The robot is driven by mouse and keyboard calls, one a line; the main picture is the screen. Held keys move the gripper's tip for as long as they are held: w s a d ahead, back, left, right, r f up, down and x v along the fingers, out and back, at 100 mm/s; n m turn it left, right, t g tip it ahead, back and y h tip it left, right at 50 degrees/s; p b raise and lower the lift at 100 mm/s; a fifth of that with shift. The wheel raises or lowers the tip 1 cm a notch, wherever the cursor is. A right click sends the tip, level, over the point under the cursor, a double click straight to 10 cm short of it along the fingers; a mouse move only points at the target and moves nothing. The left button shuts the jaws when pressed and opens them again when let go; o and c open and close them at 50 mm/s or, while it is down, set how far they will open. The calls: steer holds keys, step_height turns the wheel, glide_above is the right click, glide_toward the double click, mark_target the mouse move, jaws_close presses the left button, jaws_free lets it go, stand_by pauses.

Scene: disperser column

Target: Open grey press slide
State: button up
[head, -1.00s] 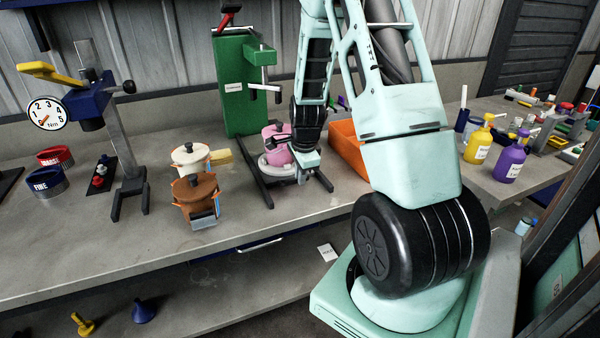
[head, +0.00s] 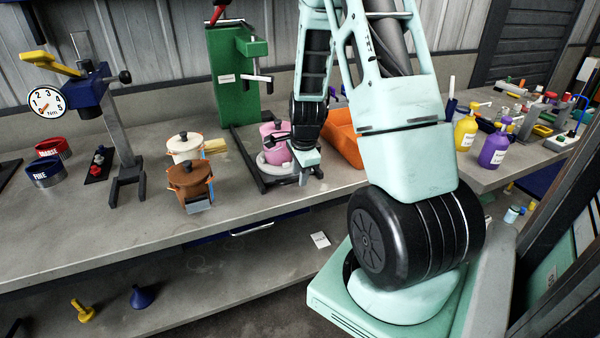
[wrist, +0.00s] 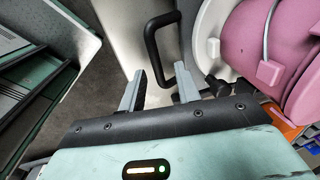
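The green press column (head: 232,78) stands on the bench with dark base rails. A pink pot (head: 273,146) sits on a round pale-grey plate at its foot; the pot (wrist: 262,45) and plate (wrist: 204,35) also show in the wrist view. A black loop handle (wrist: 152,45) stands out beside the plate. My gripper (wrist: 158,92) is open, with its two grey fingers apart and the near end of the handle in or just beyond the gap. I cannot tell whether they touch. In the head view my gripper (head: 304,160) is beside the pot, its fingers partly hidden. The slide itself is not clearly distinguishable.
An orange bin (head: 345,138) is right of the press. A cream pot (head: 184,148) and a brown pot (head: 190,182) stand to its left. A blue gauge stand (head: 88,98) is further left. Yellow and purple bottles (head: 494,150) stand on the right bench. The front bench strip is clear.

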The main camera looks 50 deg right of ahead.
steer(key=s+a+r+p, duration=0.1)
steer(key=s+r+p, duration=0.1)
steer(key=r, duration=1.5)
steer(key=shift+s+a, duration=0.35)
steer(key=shift+s, duration=0.15)
steer(key=w+a+n+y, duration=0.2)
steer(key=a+n, duration=1.1)
steer(key=a, duration=0.9)
steer(key=s+a+n+g, duration=0.2)
steer(key=s+a+n, duration=1.3)
steer(key=a+n, duration=0.3)
steer(key=shift+s+n, duration=0.4)
